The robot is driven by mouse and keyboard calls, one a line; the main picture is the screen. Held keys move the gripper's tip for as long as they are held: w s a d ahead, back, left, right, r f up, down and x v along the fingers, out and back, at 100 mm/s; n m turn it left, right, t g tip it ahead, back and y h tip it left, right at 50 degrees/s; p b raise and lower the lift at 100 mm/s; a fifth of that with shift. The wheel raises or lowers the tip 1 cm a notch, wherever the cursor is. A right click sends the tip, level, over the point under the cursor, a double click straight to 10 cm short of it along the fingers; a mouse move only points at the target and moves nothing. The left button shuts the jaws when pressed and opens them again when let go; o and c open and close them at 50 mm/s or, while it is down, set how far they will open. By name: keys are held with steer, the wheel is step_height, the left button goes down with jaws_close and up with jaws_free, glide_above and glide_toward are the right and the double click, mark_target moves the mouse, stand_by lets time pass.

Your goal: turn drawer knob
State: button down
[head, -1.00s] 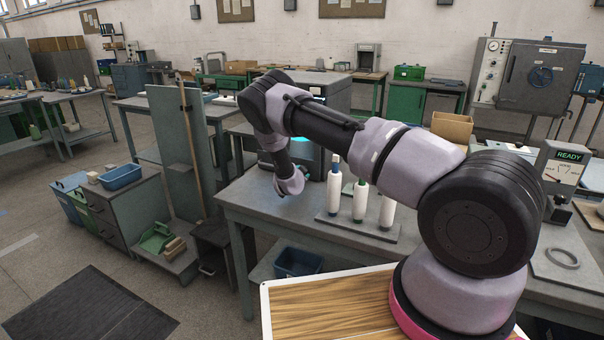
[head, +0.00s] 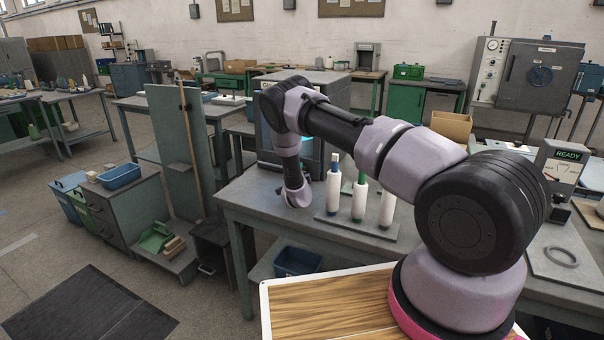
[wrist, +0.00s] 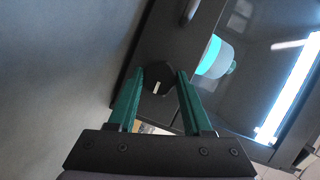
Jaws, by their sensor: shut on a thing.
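A round black knob (wrist: 158,76) with a short white mark sits on a dark front panel (wrist: 145,52) in the wrist view. My gripper (wrist: 161,73) has its two green fingers on either side of the knob and is shut on it. The mark looks nearly upright in the picture, slightly tilted. In the head view my wrist is in front of the grey winder cabinet (head: 335,80), and the knob and my fingers are hidden there.
Beside the knob, a window shows a cyan-lit cone (wrist: 214,58) and a bright strip light (wrist: 290,88). A grey bar handle (wrist: 191,9) is above the knob. Three white cones (head: 359,202) stand on a board (head: 340,226) right of my wrist.

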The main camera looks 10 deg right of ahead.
stand_by(0.4)
steer(key=shift+c, duration=1.6)
jaws_free()
steer(key=v, duration=1)
steer(key=shift+s+a, duration=0.1)
steer(key=shift+s, duration=0.3)
